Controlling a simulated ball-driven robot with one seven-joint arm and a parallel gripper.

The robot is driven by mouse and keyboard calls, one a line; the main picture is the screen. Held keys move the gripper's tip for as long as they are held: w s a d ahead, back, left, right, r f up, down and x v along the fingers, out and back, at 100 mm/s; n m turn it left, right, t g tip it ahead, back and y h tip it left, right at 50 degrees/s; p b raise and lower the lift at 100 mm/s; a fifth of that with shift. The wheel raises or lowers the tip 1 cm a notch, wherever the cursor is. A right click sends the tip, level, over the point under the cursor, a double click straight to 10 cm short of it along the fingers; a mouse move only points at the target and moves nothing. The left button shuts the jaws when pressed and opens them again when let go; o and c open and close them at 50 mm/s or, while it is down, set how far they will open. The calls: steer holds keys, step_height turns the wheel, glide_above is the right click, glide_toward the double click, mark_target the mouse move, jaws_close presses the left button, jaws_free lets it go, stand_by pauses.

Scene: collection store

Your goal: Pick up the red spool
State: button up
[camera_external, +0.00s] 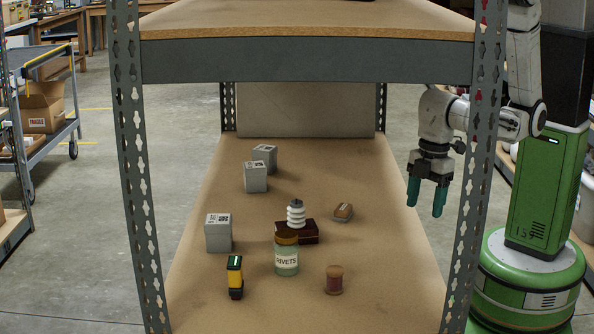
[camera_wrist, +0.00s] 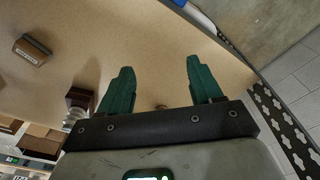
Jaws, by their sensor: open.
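The red spool (camera_external: 334,282) stands upright on the lower shelf board, near the front and right of the jar, in the external view. It has a dark red middle and paler brown ends. My gripper (camera_external: 426,197) hangs at the right side of the shelf, above and to the right of the spool, with its teal fingers pointing down. In the wrist view the two fingers (camera_wrist: 160,66) are spread apart with nothing held between them. A small tan thing (camera_wrist: 162,106) peeks over the gripper's edge there; I cannot tell whether it is the spool.
A rivets jar (camera_external: 286,258), a dark box (camera_external: 312,233) with a white ribbed insulator (camera_external: 296,214), a brown block (camera_external: 343,211), a yellow-black device (camera_external: 235,277) and grey boxes (camera_external: 218,234) share the board. The upper shelf (camera_external: 305,62) and metal posts (camera_external: 472,185) bound the space.

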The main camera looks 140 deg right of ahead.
steer(key=n+y+b, duration=0.2)
steer(key=n, duration=1.5)
glide_toward(335, 270)
steer(key=shift+g, duration=0.4)
steer(key=f, duration=0.3)
steer(key=a+f, duration=0.1)
steer(key=f, duration=0.6)
steer(key=shift+w+a+p, duration=0.25)
steer(key=shift+w+p, duration=0.15)
